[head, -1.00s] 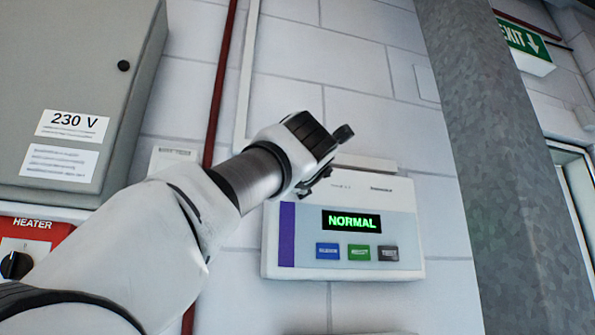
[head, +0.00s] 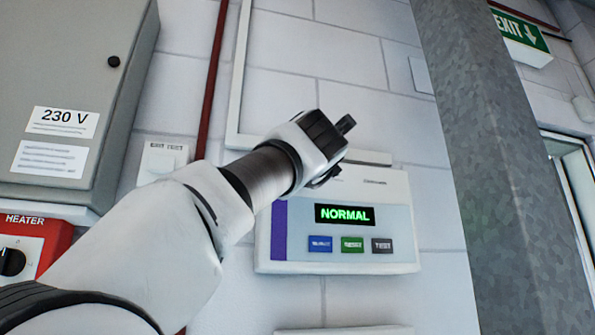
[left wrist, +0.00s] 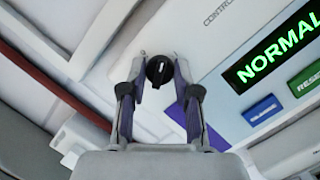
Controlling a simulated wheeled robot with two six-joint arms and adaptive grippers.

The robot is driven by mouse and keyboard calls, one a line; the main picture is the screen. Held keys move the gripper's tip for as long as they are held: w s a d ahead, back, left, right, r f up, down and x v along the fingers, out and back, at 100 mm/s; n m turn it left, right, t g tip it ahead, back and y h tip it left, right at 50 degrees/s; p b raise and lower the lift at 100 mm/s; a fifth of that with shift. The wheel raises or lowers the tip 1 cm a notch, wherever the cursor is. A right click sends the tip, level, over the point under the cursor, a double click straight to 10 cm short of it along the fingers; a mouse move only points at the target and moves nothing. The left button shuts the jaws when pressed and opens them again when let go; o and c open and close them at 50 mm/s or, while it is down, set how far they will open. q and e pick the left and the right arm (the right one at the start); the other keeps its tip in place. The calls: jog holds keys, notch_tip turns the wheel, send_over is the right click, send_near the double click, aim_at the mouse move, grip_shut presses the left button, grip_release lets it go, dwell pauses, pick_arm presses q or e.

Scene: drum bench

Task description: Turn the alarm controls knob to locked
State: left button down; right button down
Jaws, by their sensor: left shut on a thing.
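The alarm panel (head: 390,215) is a white wall box with a purple stripe, a green NORMAL display (head: 344,214) and a row of buttons. Its knob (left wrist: 159,71) is black and round with a white mark, and shows in the left wrist view. My left gripper (left wrist: 158,66) has its two fingers on either side of the knob and is shut on it. In the head view my left gripper (head: 335,140) is in front of the panel's upper left part, and hides the knob there. My right gripper is in neither view.
A grey 230 V cabinet (head: 90,90) and a red heater box (head: 40,240) with a black knob are at the left. A red pipe (head: 212,80) runs up the wall. A grey column (head: 495,150) stands to the right of the panel.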

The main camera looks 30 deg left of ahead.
pick_arm(q)
jog(key=shift+w+d+n+g+y+p, duration=0.1)
jog(key=shift+n+g+y+p, duration=0.75)
jog(key=shift+n, duration=2.65)
jog(key=shift+w+n+g+y+p, duration=0.2)
jog(key=shift+n+g+y, duration=0.8)
jog(key=shift+n, duration=2.5)
jog(key=shift+s+d+n+g+y+p, duration=0.1)
jog(key=shift+n+g+y+p, duration=0.85)
jog(key=shift+n, duration=2.55)
jog(key=shift+g+h+b, duration=0.3)
jog(key=shift+g+h, duration=0.2)
jog(key=shift+h, duration=0.1)
jog(key=c, duration=0.8)
grip_release()
jog(key=shift+w+a, duration=0.15)
jog(key=shift+w, duration=0.05)
